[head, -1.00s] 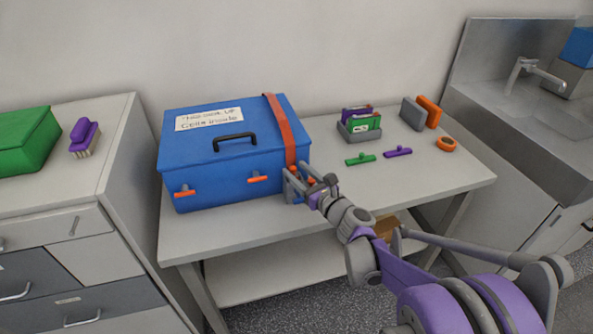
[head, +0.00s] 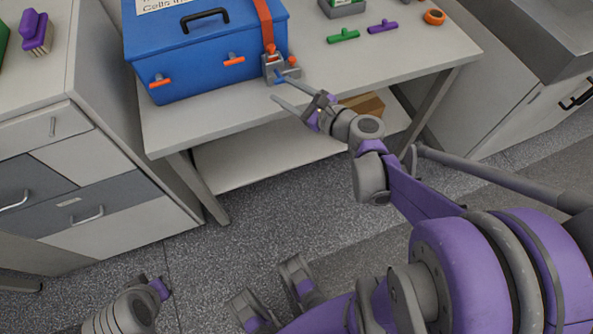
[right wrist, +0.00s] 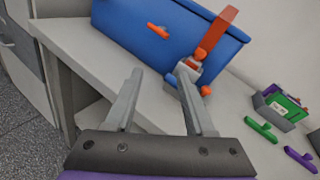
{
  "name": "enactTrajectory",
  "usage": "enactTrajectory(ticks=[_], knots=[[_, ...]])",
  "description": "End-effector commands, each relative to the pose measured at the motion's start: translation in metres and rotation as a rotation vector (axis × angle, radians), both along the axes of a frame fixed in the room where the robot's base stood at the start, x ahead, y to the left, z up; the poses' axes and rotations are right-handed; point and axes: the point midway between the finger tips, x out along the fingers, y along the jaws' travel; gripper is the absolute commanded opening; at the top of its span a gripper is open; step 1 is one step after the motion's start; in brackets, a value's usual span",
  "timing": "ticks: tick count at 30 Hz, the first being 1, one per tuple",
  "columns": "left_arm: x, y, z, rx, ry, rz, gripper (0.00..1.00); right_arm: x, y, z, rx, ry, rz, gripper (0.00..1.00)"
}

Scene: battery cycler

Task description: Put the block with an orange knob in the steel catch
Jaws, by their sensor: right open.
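A grey steel catch (head: 277,68) sits at the lower front right corner of the blue box, below the orange strap (head: 265,22). An orange knob (head: 271,48) shows at the catch's top, where the strap ends. A second orange knob (head: 292,61) shows at its right side, and a small blue part at its front. In the right wrist view the catch (right wrist: 187,72) lies just beyond the right fingertip. How deep the block sits in it I cannot tell. My right gripper (head: 276,90) is open and empty, just in front of the catch.
The blue box (head: 200,55) stands on the light table (head: 210,118); orange-handled latches are on its front. Green (head: 343,36) and purple (head: 383,26) T-shaped pieces and an orange ring (head: 435,16) lie to the right. The table's front edge is clear.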

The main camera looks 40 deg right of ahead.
Motion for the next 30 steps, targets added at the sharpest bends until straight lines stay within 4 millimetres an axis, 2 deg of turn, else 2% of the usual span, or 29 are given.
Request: enactTrajectory(ticks=[1, 4, 6, 10, 15, 18, 23, 30], knots=[[0.0, 0.0, 0.0, 0.0, 0.0, 0.0, 0.0, -0.007, 0.029, -0.009, -0.149, 0.036, 0.09, 0.54], [0.0, 0.0, 0.0, 0.0, 0.0, 0.0, 0.0, -0.03, 0.078, -0.036, -0.531, 0.096, 0.314, 0.54], [0.0, 0.0, 0.0, 0.0, 0.0, 0.0, 0.0, -0.053, 0.104, -0.054, -0.799, 0.118, 0.489, 0.54], [0.0, 0.0, 0.0, 0.0, 0.0, 0.0, 0.0, -0.101, 0.13, -0.085, -1.283, 0.114, 0.838, 0.54], [0.0, 0.0, 0.0, 0.0, 0.0, 0.0, 0.0, -0.155, 0.127, -0.108, -1.815, 0.052, 1.27, 0.54], [0.0, 0.0, 0.0, 0.0, 0.0, 0.0, 0.0, -0.173, 0.117, -0.112, -2.021, 0.013, 1.456, 0.54], [0.0, 0.0, 0.0, 0.0, 0.0, 0.0, 0.0, -0.185, 0.106, -0.113, -2.18, -0.017, 1.606, 0.54], [0.0, 0.0, 0.0, 0.0, 0.0, 0.0, 0.0, -0.186, 0.104, -0.112, -2.2, -0.019, 1.624, 0.54]])
